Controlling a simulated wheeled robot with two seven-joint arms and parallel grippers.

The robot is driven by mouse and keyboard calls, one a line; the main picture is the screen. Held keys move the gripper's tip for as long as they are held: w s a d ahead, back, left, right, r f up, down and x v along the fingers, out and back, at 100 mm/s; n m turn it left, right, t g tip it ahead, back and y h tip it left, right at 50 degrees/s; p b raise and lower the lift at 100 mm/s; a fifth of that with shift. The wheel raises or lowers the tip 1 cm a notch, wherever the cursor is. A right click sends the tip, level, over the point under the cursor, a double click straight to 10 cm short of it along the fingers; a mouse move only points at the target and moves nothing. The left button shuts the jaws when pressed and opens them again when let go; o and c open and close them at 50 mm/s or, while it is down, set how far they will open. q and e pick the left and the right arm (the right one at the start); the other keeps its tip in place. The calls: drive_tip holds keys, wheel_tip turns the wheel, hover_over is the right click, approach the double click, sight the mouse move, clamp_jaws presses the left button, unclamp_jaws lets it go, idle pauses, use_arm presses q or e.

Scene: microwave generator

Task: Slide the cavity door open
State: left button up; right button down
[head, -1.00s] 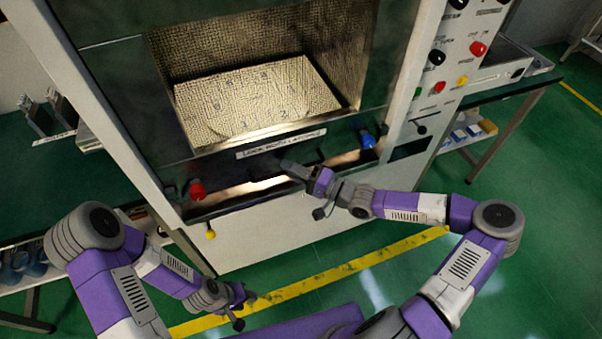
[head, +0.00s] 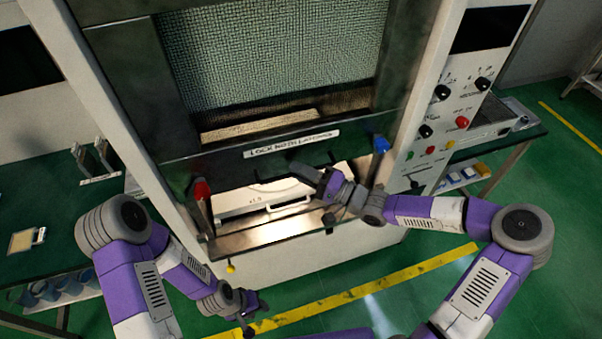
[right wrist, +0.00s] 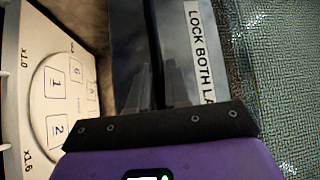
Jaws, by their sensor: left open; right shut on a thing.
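The cavity door (head: 215,146) is a dark frame with a mesh window (head: 280,60) and a white "LOCK BOTH…" label (head: 291,145). It stands partly raised, with a lit gap below its lower edge. A white numbered plate (head: 262,196) shows in the gap and in the right wrist view (right wrist: 60,95). My right gripper (head: 303,172) is shut at the door's lower bar, just below the label; the gripped handle is mostly hidden by the fingers (right wrist: 165,85). My left gripper (head: 250,312) is open and empty, low in front of the cabinet, apart from it.
A red-knobbed latch (head: 202,190) and a blue-knobbed latch (head: 381,146) flank the door's lower bar. A yellow knob (head: 230,267) sits lower left. A control panel (head: 447,120) is at the right. Green tables stand on both sides; the floor in front is clear.

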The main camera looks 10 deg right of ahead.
sight(300, 144)
wheel_tip(300, 144, up, 10)
drive_tip(key=p, duration=0.7)
drive_tip(key=shift+r+p, duration=0.1)
drive_tip(key=shift+p, duration=0.25)
drive_tip(key=c, duration=1.2)
unclamp_jaws()
drive_tip(key=v, duration=0.7)
drive_tip(key=shift+s+d, duration=0.2)
drive_tip(key=shift+s, duration=0.05)
